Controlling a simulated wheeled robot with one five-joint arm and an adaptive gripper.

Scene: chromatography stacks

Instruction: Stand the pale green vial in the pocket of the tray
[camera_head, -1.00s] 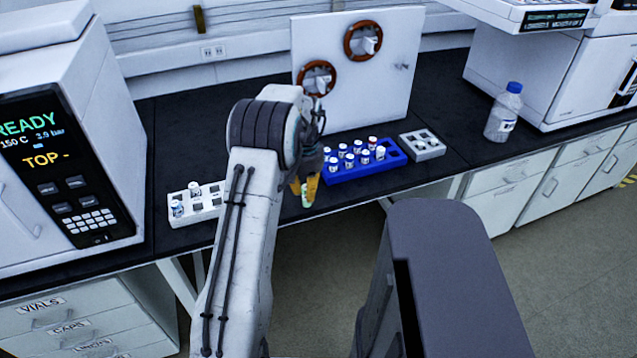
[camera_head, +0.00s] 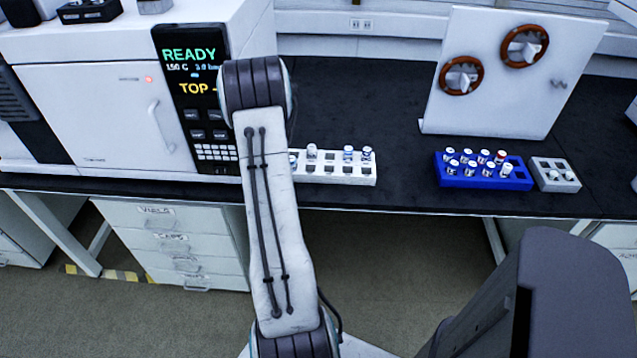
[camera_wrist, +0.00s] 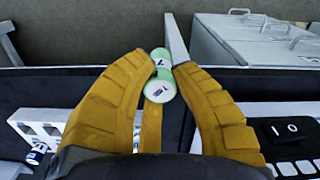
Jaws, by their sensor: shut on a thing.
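My gripper (camera_wrist: 160,68), with yellow fingers, is shut on the pale green vial (camera_wrist: 160,91) in the wrist view. The vial's round end faces the camera, and a dark mark shows on its label. In the head view my arm hides both the gripper and the vial. A white tray (camera_head: 345,178) with dark square pockets stands on the bench right of my arm, its left part hidden. Several vials stand in its back row, and several front pockets look empty. Part of a white tray (camera_wrist: 40,128) also shows at the left of the wrist view, apart from the vial.
A blue rack (camera_head: 484,182) with several capped vials and a small grey rack (camera_head: 570,186) stand to the right. A white instrument (camera_head: 90,115) with a lit panel is at the left. A white board (camera_head: 490,110) with two brown rings stands behind. Black bench between trays is clear.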

